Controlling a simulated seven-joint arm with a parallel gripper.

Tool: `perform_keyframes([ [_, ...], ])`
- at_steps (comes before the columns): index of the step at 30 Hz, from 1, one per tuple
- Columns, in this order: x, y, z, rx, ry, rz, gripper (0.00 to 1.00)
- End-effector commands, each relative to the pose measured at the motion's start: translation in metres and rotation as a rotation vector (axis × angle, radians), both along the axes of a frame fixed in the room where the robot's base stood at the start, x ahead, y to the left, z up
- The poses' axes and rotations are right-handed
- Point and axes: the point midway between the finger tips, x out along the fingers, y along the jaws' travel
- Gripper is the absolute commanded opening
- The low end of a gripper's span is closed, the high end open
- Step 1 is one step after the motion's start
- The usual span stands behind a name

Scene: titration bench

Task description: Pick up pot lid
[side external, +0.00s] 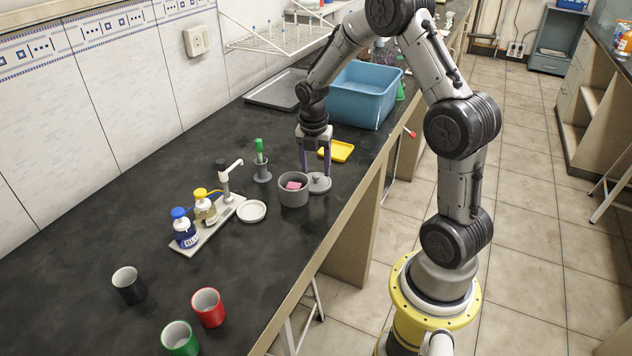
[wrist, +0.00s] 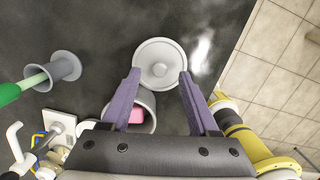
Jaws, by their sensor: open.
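The pot lid (side external: 319,184) is a grey disc with a small knob, lying on the dark bench just right of the grey pot. In the wrist view the lid (wrist: 160,64) lies between and just beyond the fingertips. My gripper (side external: 316,172) points down over the lid, with its purple fingers apart and nothing held. In the wrist view its fingertips (wrist: 159,72) are at either side of the lid's near part; I cannot tell whether they touch it. The pot (side external: 293,196) is open and holds a pink block (side external: 294,185). The gripper partly hides the pot in the wrist view.
A grey holder (side external: 262,172) with a green-topped item, a white dish (side external: 251,212) and a tray of bottles (side external: 213,230) stand left. A yellow tray (side external: 341,151) and blue tub (side external: 362,95) are behind. Several mugs stand in front. The bench edge is close on the right.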

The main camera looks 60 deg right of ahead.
Motion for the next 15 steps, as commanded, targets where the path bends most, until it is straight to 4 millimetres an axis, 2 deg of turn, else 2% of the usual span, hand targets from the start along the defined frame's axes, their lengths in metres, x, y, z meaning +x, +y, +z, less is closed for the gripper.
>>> perform_keyframes([
  [3, 0.0, -0.002, -0.016, 0.002, 0.002, -0.001, 0.61],
  [6, 0.001, -0.003, -0.023, 0.001, 0.0, -0.001, 0.61],
  [13, 0.001, -0.003, -0.024, 0.0, -0.001, -0.001, 0.61],
  [14, 0.001, -0.003, -0.024, 0.0, -0.001, -0.001, 0.59],
  [15, 0.001, -0.003, -0.024, 0.0, -0.001, -0.001, 0.52],
])
